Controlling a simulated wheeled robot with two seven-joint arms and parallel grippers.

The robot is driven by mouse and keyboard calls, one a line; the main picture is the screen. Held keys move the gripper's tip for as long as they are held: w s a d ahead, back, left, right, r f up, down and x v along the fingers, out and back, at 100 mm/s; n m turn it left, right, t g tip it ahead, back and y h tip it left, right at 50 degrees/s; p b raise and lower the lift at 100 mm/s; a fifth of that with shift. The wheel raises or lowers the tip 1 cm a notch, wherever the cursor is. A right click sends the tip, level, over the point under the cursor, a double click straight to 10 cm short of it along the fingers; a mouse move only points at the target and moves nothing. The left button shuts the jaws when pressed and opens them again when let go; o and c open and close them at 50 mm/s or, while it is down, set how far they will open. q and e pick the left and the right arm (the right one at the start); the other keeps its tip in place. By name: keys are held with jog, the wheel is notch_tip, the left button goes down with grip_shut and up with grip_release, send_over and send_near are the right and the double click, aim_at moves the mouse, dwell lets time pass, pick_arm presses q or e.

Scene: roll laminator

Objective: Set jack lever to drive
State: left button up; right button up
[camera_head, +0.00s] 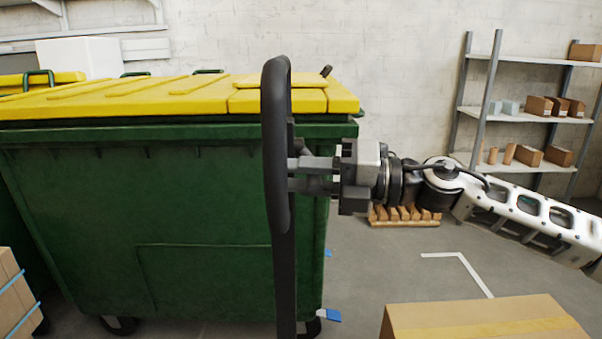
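The jack's black handle (275,150) stands upright in the middle of the view, a tall narrow loop on a dark shaft (285,290). A short dark piece that may be the jack lever (302,149) sticks out at the handle's right side, just above my fingers; its setting cannot be read. My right gripper (296,174) comes in from the right, its two fingers one above the other. Their tips reach the handle's right edge, where they overlap it in view. Whether they grip anything is hidden. My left gripper is not in view.
A large green bin (200,200) with a yellow lid (180,92) stands behind the handle. A cardboard box (480,318) is at the lower right, and stacked boxes (12,290) are at the lower left. Shelves (525,115) stand at the back right.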

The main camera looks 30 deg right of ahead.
grip_shut()
pick_arm(q)
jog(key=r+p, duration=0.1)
jog(key=p, duration=0.2)
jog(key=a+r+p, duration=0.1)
jog(key=p, duration=0.2)
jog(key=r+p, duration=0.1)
jog(key=p, duration=0.2)
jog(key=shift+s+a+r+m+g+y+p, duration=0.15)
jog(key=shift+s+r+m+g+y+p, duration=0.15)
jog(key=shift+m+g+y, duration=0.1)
pick_arm(e)
jog(key=r+m, duration=0.1)
jog(key=m, duration=0.1)
jog(key=r+m, duration=0.1)
jog(key=m, duration=0.1)
jog(key=shift+s+a+r+g+h, duration=0.1)
jog(key=shift+s+r+g+h, duration=0.1)
jog(key=shift+r+g+h, duration=0.15)
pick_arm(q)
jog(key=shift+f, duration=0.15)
pick_arm(e)
jog(key=shift+f, duration=0.1)
jog(key=shift+o, duration=2.2)
grip_release()
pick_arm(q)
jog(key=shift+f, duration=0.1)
pick_arm(e)
jog(key=shift+f, duration=0.1)
